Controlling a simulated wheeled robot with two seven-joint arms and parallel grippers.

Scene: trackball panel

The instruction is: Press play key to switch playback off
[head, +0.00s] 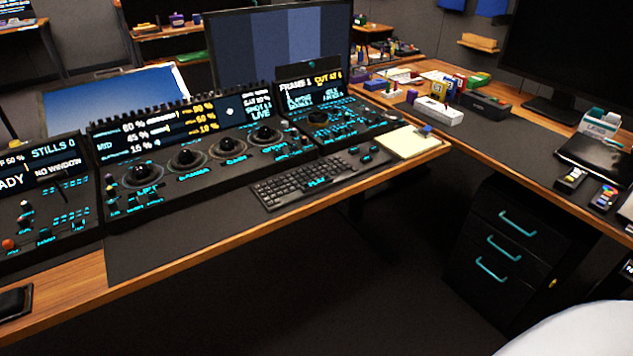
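A black keyboard (300,186) lies on the desk in front of the trackball panel. A cyan label that looks like PLAY (318,182) shows near its front edge, apparently at the play key; the key's own outline is too small to make out. The trackball panel (190,163) has a row of dark trackballs and a lit display reading LIVE at its right end. To its right, a smaller panel (318,118) has a dial and a lit display with partly legible text. Neither of my grippers is in view.
A large monitor (280,45) stands behind the panels. A notepad (412,143) lies right of the keyboard. Another panel (45,185) stands at the left. A black drawer cabinet (505,255) stands under the right-hand desk. The dark desk mat (170,240) before the trackballs is clear.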

